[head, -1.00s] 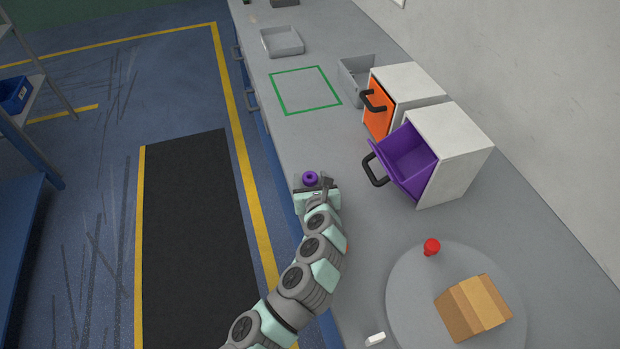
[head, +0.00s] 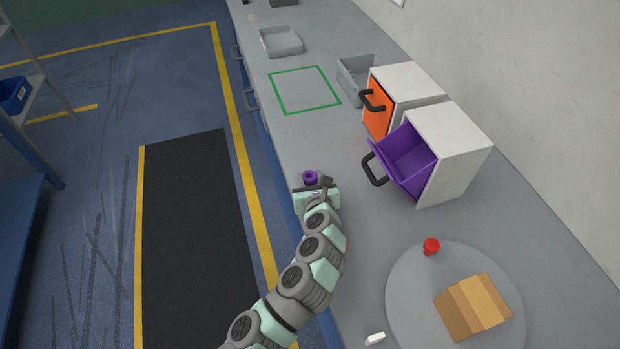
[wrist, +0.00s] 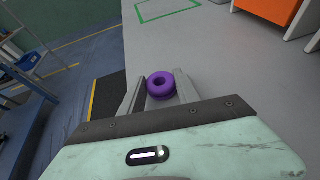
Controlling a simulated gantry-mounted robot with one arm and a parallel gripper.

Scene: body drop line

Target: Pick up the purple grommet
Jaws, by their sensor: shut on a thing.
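The purple grommet (head: 310,177), a small thick ring, is at the tip of my gripper (head: 318,180), near the left edge of the grey counter. In the wrist view the grommet (wrist: 161,84) sits between the two fingers of my gripper (wrist: 159,88), its hole facing the camera. The fingers are shut on its sides. I cannot tell whether the grommet touches the counter.
An open purple drawer (head: 407,161) with a black handle stands right of my gripper, beside an orange-fronted drawer (head: 379,107). A round grey plate (head: 405,298) holds a red piece (head: 431,246) and a brown box (head: 473,307). The green-outlined square (head: 305,90) is empty.

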